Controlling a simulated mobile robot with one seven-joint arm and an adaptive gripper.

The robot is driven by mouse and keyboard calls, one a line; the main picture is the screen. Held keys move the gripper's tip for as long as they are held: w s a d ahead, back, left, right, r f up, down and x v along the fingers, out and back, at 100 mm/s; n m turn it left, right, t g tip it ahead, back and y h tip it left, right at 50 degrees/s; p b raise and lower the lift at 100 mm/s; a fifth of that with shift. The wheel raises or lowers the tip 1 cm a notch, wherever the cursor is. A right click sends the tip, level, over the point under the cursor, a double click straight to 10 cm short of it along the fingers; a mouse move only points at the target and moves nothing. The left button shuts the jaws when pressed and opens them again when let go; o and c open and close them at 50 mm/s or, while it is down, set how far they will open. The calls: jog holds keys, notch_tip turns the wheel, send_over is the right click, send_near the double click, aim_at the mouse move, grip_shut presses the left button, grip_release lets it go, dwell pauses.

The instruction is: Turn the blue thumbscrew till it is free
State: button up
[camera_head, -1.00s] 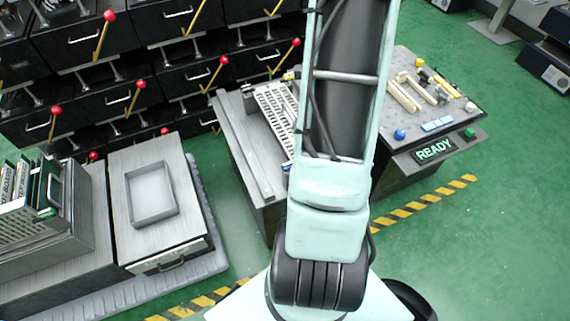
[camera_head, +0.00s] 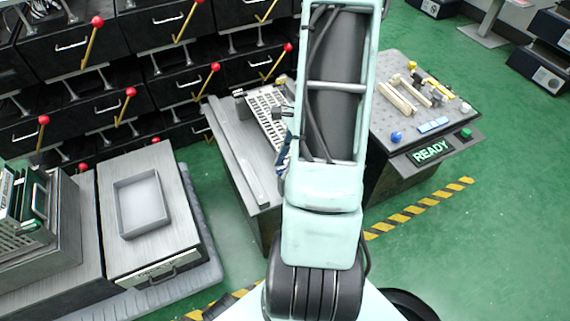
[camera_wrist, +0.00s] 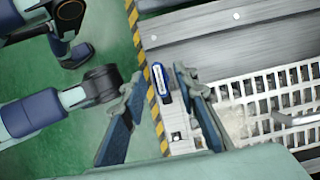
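A small upright blue piece with a pale face (camera_wrist: 161,84) shows in the wrist view, at the end of a pale strip beside the grey bench. I cannot tell whether it is the thumbscrew. My gripper (camera_wrist: 157,78) is open, its two dark blue fingers apart on either side of this piece in the picture; contact is not visible. In the head view a round blue knob (camera_head: 396,138) sits on the right-hand panel. My arm hides part of the middle bench there, and the gripper is mostly hidden behind it.
A white slotted rack (camera_wrist: 265,105) lies right of the gripper; it also shows on the middle bench (camera_head: 264,112). A lit READY sign (camera_head: 431,151) fronts the right panel. A grey tray (camera_head: 140,203) stands left. Drawers with red-knobbed levers line the back. Green floor is open at right.

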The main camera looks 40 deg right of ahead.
jog(key=shift+c, duration=0.5)
grip_shut()
